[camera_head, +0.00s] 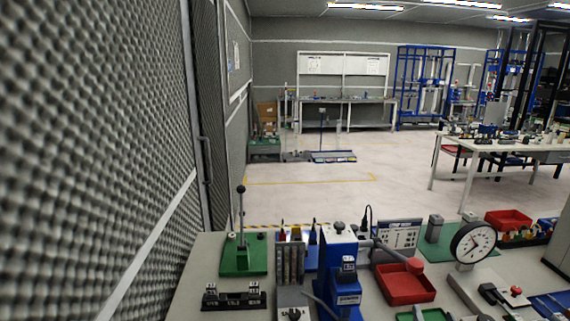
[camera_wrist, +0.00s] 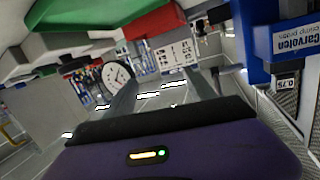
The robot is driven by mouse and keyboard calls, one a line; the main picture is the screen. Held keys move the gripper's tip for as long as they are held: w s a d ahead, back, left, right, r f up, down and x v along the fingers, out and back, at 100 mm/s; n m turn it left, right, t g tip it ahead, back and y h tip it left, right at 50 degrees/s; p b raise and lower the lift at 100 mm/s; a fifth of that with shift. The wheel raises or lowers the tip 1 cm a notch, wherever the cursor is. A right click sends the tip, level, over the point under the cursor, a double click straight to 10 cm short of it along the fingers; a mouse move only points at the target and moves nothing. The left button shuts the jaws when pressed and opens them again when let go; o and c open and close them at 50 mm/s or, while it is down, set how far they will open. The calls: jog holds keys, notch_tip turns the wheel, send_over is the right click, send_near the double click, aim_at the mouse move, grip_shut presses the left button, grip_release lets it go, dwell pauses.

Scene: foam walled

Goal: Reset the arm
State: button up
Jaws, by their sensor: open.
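My gripper (camera_wrist: 163,90) shows in the wrist view beyond its dark purple body, which has a small lit indicator. Its two grey fingers stand apart with nothing between them. The wrist picture looks upside down. A blue press (camera_wrist: 256,40) with inverted lettering is at its right edge, close to the gripper. A round dial gauge (camera_wrist: 116,76) shows beyond the left finger. In the head view I cannot make out my arm or gripper. There the blue press (camera_head: 338,272) stands at the front middle of the bench, and the dial gauge (camera_head: 473,243) is to its right.
The grey bench (camera_head: 205,262) is crowded with a green lever stand (camera_head: 243,258), a red tray (camera_head: 405,286) and a white panel box (camera_head: 398,235). A foam-covered wall (camera_head: 95,130) rises close on the left. Open floor (camera_head: 340,195) lies beyond the bench.

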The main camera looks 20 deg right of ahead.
jog(key=s+a+r+n+t+y+b, duration=0.1)
jog(key=s+a+r+n+t+y, duration=0.15)
jog(key=s+a, duration=0.85)
jog(key=s+a+r+n+t+y, duration=0.1)
jog(key=s+a+r+n+y, duration=0.15)
jog(key=s+a, duration=0.85)
jog(key=s+a+f+n+g+y, duration=0.2)
jog(key=s+a, duration=0.4)
jog(key=s, duration=0.5)
jog(key=shift+a+f+y+b, duration=0.35)
jog(key=shift+a+y+b, duration=0.1)
jog(key=shift+y, duration=0.25)
jog(key=shift+g, duration=0.25)
jog(key=shift+c, duration=0.4)
